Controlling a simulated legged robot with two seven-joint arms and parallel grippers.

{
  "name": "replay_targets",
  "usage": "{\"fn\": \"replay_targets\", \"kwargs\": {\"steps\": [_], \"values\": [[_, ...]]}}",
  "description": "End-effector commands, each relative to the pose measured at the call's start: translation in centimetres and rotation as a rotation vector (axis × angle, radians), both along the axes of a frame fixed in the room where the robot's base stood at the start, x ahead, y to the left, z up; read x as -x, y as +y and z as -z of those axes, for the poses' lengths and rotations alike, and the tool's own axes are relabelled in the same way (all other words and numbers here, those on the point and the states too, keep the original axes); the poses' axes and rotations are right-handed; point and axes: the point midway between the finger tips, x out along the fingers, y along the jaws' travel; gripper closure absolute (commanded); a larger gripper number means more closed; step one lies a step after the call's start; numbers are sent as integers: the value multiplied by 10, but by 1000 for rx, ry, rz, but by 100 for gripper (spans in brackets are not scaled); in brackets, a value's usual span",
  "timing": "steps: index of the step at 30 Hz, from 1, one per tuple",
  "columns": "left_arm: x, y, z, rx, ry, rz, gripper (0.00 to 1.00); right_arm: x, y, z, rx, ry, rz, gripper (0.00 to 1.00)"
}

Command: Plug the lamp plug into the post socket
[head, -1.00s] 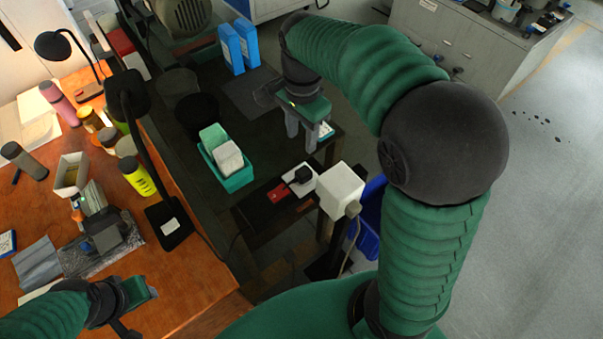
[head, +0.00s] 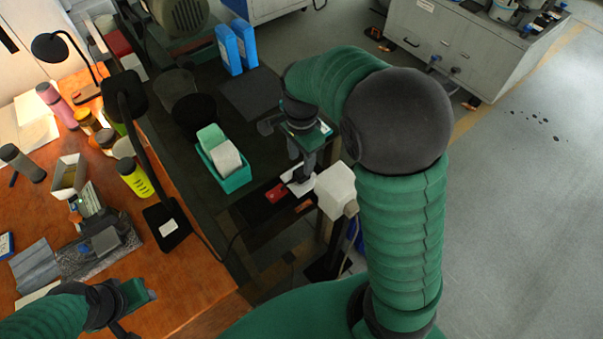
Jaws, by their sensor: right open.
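The white socket box (head: 337,188) stands on a dark post at the middle right. The black lamp plug is hidden by my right gripper; a white plate (head: 297,188) under its place shows beside the red card. My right gripper (head: 300,170) is open, pointing down over that plate, just left of the socket box. I cannot tell whether its fingers touch the plug. The black desk lamp's base (head: 167,226) stands at the orange table's right edge. My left gripper (head: 130,308) is low at the left over the table; its finger gap is unclear.
A teal bin (head: 236,180) with pale blocks lies left of my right gripper. Blue binders (head: 237,47) stand farther back. A red card (head: 277,193) lies on the dark bench. Bottles and boxes crowd the orange table (head: 180,290).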

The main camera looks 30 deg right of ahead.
Motion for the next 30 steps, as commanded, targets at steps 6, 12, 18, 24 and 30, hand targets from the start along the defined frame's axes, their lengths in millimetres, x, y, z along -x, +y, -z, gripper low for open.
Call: {"fn": "replay_targets", "kwargs": {"steps": [6, 12, 18, 24, 30], "values": [[0, 0, 0, 0, 0, 0, 64, 0, 0, 9, 0, -2, 1, 56], [0, 0, 0, 0, 0, 0, 64, 0, 0, 10, 0, -1, 0, 56], [0, 0, -4, 0, 0, 0, 64, 0, -3, 38, 0, 6, 0, 56], [0, 0, -3, 0, 0, 0, 64, -1, -2, 61, -1, 1, 1, 56], [0, 0, -3, 0, 0, 0, 64, -1, -2, 61, -1, -1, 0, 56]]}}
